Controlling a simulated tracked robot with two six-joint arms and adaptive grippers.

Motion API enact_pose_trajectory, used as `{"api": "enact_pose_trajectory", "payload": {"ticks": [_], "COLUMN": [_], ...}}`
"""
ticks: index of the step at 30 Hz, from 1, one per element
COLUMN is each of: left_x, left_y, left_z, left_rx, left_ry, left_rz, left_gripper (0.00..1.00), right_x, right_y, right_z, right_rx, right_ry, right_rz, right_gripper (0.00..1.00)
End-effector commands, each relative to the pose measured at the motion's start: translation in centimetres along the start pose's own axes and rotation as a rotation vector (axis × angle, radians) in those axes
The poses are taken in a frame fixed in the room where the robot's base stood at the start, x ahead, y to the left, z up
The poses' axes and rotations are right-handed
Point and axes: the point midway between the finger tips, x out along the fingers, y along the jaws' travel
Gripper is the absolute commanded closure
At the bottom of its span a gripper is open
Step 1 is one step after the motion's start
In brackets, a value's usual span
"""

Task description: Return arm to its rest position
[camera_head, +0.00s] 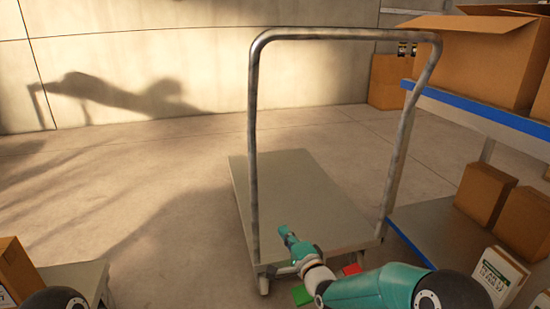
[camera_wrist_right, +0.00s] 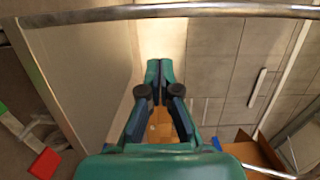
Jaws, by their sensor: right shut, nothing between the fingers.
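My right arm (camera_head: 375,288) comes in from the lower right of the head view. Its gripper (camera_head: 284,230) points up and away, in front of the near end of a flatbed trolley. In the right wrist view the gripper (camera_wrist_right: 159,64) has its fingertips together with nothing between them. The trolley's bed (camera_head: 300,195) is bare, and its metal push handle (camera_head: 340,33) stands upright. The handle bar also crosses the top of the right wrist view (camera_wrist_right: 170,11). My left gripper is not in view; a dark round arm part shows at the lower left.
A blue-edged shelf (camera_head: 480,115) with cardboard boxes (camera_head: 482,60) stands at the right. More boxes (camera_head: 485,193) sit on its lower level. A low surface with a box (camera_head: 15,270) is at the lower left. Floor left of the trolley is clear.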

Motion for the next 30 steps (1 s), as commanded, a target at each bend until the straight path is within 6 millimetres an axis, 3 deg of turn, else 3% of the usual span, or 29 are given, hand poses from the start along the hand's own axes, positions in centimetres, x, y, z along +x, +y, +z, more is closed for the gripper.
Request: {"api": "enact_pose_trajectory", "payload": {"ticks": [2,4,8,12,15,18,24,27,30], "left_x": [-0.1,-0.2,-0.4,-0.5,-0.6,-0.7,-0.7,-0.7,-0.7], "left_y": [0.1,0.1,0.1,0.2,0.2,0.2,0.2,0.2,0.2], "left_z": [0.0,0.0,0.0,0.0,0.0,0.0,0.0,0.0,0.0], "left_rx": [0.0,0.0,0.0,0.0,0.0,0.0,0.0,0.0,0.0], "left_ry": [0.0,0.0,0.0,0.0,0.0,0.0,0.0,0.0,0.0], "left_rz": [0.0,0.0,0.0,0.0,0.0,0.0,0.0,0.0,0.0], "left_gripper": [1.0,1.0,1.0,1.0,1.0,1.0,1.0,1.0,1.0], "right_x": [-0.7,-2.3,-6.9,-14.1,-20.0,-26.1,-35.9,-39.1,-40.6], "right_y": [1.4,4.1,11.2,19.2,23.7,27.0,29.5,29.6,29.6], "right_z": [-2.4,-3.8,-5.1,-4.2,-2.4,0.2,5.7,7.5,8.3], "right_rx": [0.01,0.035,0.077,0.019,-0.055,-0.139,-0.317,-0.408,-0.506], "right_ry": [0.036,0.061,0.1,0.079,0.004,-0.123,-0.463,-0.632,-0.767], "right_rz": [0.024,0.083,0.272,0.546,0.742,0.92,1.129,1.163,1.153], "right_gripper": [1.0,1.0,1.0,1.0,1.0,1.0,1.0,1.0,1.0]}}
